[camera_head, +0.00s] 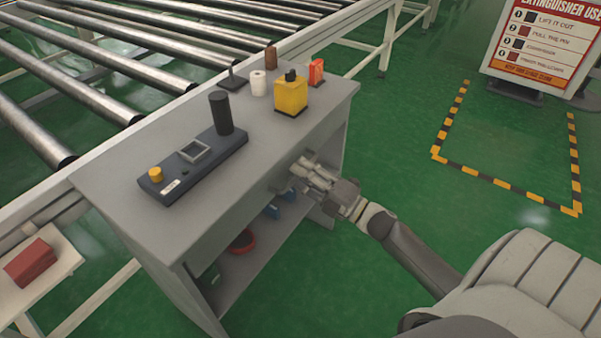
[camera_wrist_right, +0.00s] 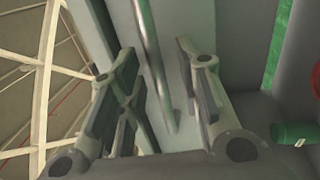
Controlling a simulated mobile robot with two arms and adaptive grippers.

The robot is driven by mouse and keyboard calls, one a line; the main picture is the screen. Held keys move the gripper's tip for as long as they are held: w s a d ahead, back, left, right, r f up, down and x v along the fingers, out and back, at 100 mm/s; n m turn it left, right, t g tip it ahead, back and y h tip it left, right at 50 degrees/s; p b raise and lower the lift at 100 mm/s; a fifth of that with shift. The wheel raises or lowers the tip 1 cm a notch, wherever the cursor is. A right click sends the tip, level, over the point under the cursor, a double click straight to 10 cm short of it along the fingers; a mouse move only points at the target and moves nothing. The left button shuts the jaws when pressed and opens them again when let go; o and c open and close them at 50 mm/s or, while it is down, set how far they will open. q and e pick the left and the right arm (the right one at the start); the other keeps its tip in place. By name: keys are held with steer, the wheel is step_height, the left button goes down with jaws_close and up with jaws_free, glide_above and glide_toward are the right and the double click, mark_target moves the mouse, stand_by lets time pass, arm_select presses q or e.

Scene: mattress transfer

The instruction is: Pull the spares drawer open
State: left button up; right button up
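The grey workbench (camera_head: 105,195) has an open lower shelf, and its upper front faces my right arm. My right gripper (camera_head: 300,167) is at this upper front, toward the far end, and hides part of it. In the right wrist view my right gripper (camera_wrist_right: 158,65) is open, with its two fingers apart. A round metal bar handle (camera_wrist_right: 150,50) runs between the fingers, in front of a grey panel that looks like the drawer front (camera_wrist_right: 175,25). I cannot tell whether either finger touches the handle. No drawer gap or label is visible. My left gripper is not in view.
On the bench top stand a dark control box (camera_head: 195,165), a black cylinder (camera_head: 221,112), a yellow container (camera_head: 290,95) and smaller items. A red ring (camera_head: 242,242) lies on the lower shelf. A roller conveyor (camera_head: 110,60) runs behind.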

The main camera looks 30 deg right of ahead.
steer(key=shift+w+a+r, duration=0.1)
steer(key=shift+w, duration=0.25)
steer(key=shift+c, duration=0.4)
jaws_close()
steer(key=shift+s, duration=0.1)
